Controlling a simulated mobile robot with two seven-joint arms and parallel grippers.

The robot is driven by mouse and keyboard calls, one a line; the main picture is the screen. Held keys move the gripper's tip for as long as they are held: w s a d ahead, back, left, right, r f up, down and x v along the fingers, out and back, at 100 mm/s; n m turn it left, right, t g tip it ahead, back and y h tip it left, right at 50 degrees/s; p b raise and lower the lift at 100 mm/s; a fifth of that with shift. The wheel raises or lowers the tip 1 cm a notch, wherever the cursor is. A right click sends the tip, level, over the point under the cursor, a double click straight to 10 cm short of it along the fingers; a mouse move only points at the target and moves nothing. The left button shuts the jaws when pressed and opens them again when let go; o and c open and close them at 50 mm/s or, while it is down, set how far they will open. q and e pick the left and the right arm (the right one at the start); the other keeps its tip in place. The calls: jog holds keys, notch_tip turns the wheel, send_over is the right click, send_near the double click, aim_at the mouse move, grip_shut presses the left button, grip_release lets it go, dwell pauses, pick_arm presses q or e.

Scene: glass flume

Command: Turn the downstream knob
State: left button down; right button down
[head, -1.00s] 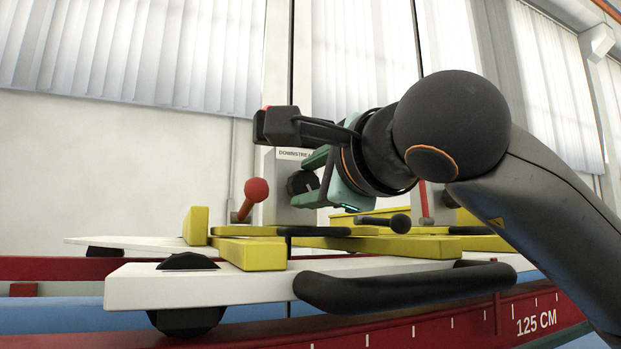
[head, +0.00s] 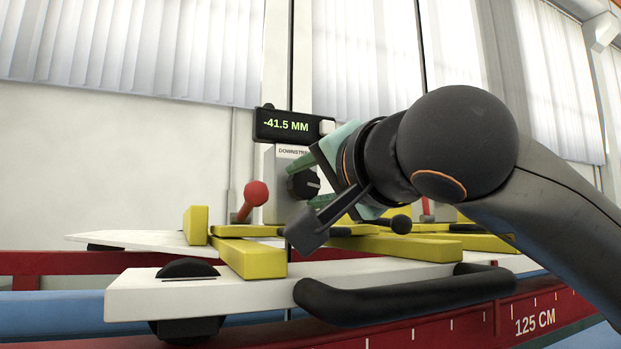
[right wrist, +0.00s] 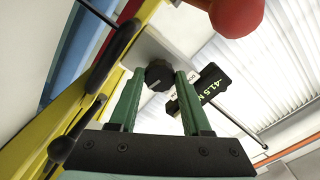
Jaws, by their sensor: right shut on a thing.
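The downstream knob (head: 300,187) is a black round knob on the front of a pale housing, below a label whose visible letters begin "DOWNSTRE". My right gripper (head: 312,181) has its green fingers at the knob, one above and one below, shut on it. In the right wrist view the black knob (right wrist: 158,74) sits between the ends of the two green fingers. A black display (head: 287,126) above the label reads -41.5 MM. My left gripper is in neither current view.
A red ball-topped lever (head: 255,194) stands left of the knob. Yellow bars (head: 250,258) and a white carriage plate (head: 130,296) with a black handle (head: 400,294) lie below my right arm. A red rail marked 125 CM (head: 545,312) runs along the front.

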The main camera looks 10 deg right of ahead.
jog(key=shift+n, duration=0.6)
jog(key=shift+f, duration=0.1)
jog(key=shift+c, duration=1.8)
grip_release()
jog(key=s+b, duration=0.1)
jog(key=s, duration=0.2)
jog(key=s+d+b, duration=0.1)
jog(key=s, duration=0.3)
jog(key=s+d+b, duration=0.1)
jog(key=s, duration=0.3)
jog(key=shift+s+d, duration=0.2)
jog(key=shift+s, duration=0.45)
